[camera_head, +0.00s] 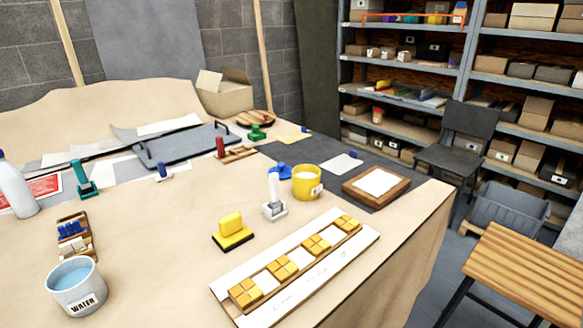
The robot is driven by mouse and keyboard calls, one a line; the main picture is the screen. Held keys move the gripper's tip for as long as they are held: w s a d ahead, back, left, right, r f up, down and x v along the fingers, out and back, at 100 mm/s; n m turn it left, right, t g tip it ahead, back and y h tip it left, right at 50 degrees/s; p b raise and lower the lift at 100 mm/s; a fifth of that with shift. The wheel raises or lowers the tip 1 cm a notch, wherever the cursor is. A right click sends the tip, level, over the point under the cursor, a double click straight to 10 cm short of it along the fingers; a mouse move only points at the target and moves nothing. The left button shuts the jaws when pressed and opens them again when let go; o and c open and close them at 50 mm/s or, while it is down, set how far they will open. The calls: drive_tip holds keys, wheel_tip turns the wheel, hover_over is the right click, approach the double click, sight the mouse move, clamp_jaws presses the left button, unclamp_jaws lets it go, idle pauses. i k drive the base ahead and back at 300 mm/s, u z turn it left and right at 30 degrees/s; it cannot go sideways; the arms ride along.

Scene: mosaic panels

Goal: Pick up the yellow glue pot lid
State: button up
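A yellow pot (307,186) with a white label stands upright on the workbench (150,275), right of centre. Its top looks open, with pale white contents inside. A yellow piece with a raised block grip and a dark base (233,231) lies in front and to the left of the pot. I cannot tell whether it is a lid or a tool. No piece is clearly a round pot lid. My gripper is not in view.
A white tile panel with yellow tiles (300,262) lies at the front right. A water pot (76,287) stands at the front left. A wooden tray (376,187) lies right of the pot.

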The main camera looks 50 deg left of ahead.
sight(284, 172)
drive_tip(key=u, duration=0.4)
drive_tip(key=i, duration=1.05)
drive_tip(key=u, duration=1.2)
drive_tip(key=i, duration=0.7)
drive_tip(key=u, duration=0.45)
